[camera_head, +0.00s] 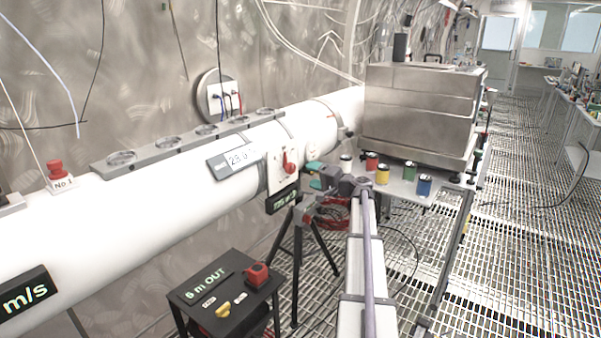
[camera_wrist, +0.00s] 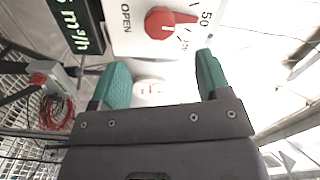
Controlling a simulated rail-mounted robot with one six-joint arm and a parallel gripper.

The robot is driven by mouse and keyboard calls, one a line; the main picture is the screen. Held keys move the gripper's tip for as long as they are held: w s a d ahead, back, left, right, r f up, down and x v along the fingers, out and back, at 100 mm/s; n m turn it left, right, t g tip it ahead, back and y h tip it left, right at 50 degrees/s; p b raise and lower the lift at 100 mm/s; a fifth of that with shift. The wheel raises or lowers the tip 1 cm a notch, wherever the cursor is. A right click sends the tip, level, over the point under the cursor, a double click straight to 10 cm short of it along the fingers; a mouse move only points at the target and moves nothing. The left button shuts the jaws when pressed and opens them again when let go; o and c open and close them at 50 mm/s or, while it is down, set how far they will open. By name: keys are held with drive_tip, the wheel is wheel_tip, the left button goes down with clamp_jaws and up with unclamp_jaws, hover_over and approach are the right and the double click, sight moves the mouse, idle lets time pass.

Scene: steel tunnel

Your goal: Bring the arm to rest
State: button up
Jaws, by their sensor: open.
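My gripper (camera_head: 318,176) is at the end of my outstretched arm, beside the white pipe (camera_head: 120,225) and to the right of the valve panel. Its teal fingers are apart in the wrist view (camera_wrist: 162,80), with nothing held between them. The white valve panel (camera_head: 275,176) carries a red knob (camera_head: 289,163). In the wrist view the red knob (camera_wrist: 160,22) is ahead of the fingers, apart from them, near the marks "OPEN" and "50". A black display reading in m³/h (camera_head: 284,200) hangs below the panel.
A small black table (camera_head: 222,275) with a red button box (camera_head: 256,274) stands low to the left of my arm. A bench with coloured jars (camera_head: 383,174) and a steel box (camera_head: 415,110) is beyond the gripper. A black tripod (camera_head: 297,250) stands under the pipe. Open grating (camera_head: 520,240) lies right.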

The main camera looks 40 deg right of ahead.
drive_tip(key=shift+s+d, duration=0.1)
drive_tip(key=shift+s, duration=0.4)
drive_tip(key=s+a+f+n+g+p, duration=0.1)
drive_tip(key=s+a+f+n+g, duration=0.2)
drive_tip(key=a, duration=0.5)
drive_tip(key=s+a+f+g+p, duration=0.25)
drive_tip(key=a+g, duration=0.25)
drive_tip(key=a, duration=0.3)
drive_tip(key=s+a+f+n+g+p, duration=0.15)
drive_tip(key=s+a+f+g, duration=0.25)
drive_tip(key=a, duration=0.4)
drive_tip(key=s+a+r+n+g+h+p, duration=0.2)
drive_tip(key=s+a, duration=0.4)
drive_tip(key=a, duration=0.7)
drive_tip(key=s+a+r+n+g+h+p, duration=0.2)
drive_tip(key=s+a+n+p, duration=0.3)
drive_tip(key=a, duration=0.8)
drive_tip(key=shift+s+g+h, duration=0.3)
drive_tip(key=shift+s+g, duration=0.1)
drive_tip(key=shift+g, duration=0.3)
